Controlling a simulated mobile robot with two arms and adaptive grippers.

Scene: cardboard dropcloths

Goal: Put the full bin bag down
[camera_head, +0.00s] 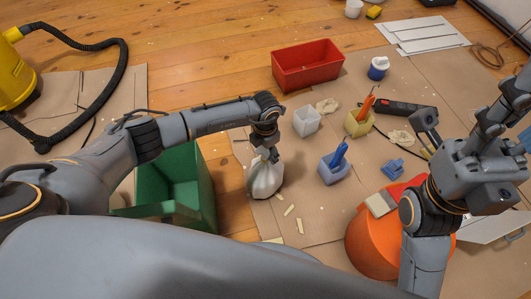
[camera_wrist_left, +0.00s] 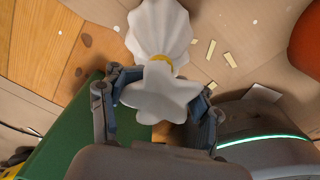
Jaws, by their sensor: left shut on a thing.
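The full bin bag (camera_head: 264,181) is white, with its neck gathered at the top. My left gripper (camera_head: 267,154) is shut on the neck, and the bag hangs below it, beside the green bin. Whether its bottom touches the cardboard I cannot tell. In the left wrist view the bag (camera_wrist_left: 158,28) bulges beyond the fingers, with a yellow tie at its neck and the loose top between the fingers of the left gripper (camera_wrist_left: 160,92). My right gripper (camera_head: 458,125) is at the right, its fingers spread and nothing seen between them.
A green bin (camera_head: 205,190) stands left of the bag. Small containers, including a blue one (camera_head: 334,170), stand to its right. A red crate (camera_head: 307,66) is behind; an orange rounded object (camera_head: 372,248) is near the right arm. Scraps lie on the cardboard (camera_head: 312,215).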

